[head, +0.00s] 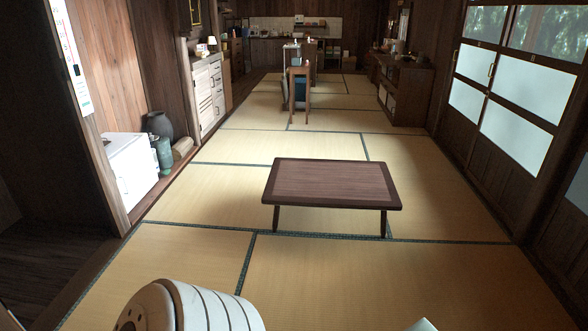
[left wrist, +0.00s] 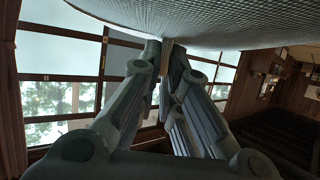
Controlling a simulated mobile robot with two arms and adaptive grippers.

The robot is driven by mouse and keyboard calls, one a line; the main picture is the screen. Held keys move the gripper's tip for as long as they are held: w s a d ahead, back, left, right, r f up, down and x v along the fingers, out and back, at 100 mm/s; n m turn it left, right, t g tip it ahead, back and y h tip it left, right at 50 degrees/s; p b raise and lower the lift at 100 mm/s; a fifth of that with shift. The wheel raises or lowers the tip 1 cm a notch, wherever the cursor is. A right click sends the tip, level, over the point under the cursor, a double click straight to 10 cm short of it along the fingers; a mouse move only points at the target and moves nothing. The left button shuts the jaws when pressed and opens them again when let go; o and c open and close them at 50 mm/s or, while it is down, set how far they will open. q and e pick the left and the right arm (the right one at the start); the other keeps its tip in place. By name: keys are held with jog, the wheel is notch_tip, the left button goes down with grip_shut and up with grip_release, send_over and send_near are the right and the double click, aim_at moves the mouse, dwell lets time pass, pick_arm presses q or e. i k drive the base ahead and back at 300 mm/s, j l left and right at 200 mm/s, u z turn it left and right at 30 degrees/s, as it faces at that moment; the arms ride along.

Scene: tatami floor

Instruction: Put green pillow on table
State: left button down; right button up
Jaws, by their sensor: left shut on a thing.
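My left gripper (left wrist: 168,55) shows in the left wrist view with its fingers closed together at the edge of a large, finely ribbed cloth thing (left wrist: 215,22), which fills the top of that view. It looks grey-green in this light and I take it for the green pillow. A small pale green corner (head: 422,325) pokes in at the bottom edge of the head view; I cannot tell whether it is the pillow. The low dark wooden table (head: 333,182) stands on the tatami ahead, its top bare. My right gripper is not in view.
Tatami floor (head: 190,265) is clear around the table. A white cabinet (head: 131,168) and dark vases (head: 160,127) stand at the left. A wooden chair (head: 299,90) is farther back. Sliding glass doors (head: 515,90) line the right wall, with a low dark cabinet (head: 402,90) beyond.

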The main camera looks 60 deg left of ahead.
aim_at(317, 189)
jog(key=i+j+u, duration=0.55)
jog(key=j+u, duration=0.15)
jog(key=i+j+u, duration=0.45)
jog(key=i+j, duration=0.15)
jog(key=i, duration=0.15)
jog(key=i+j+u, duration=0.1)
jog(key=i+j, duration=0.15)
jog(key=i, duration=0.15)
jog(key=i+j+u, duration=0.1)
jog(key=i, duration=0.35)
jog(key=i+j, duration=0.25)
jog(key=i, duration=0.25)
jog(key=i+j, duration=0.2)
jog(key=i, duration=0.25)
jog(key=i+j, duration=0.25)
jog(key=i, duration=0.25)
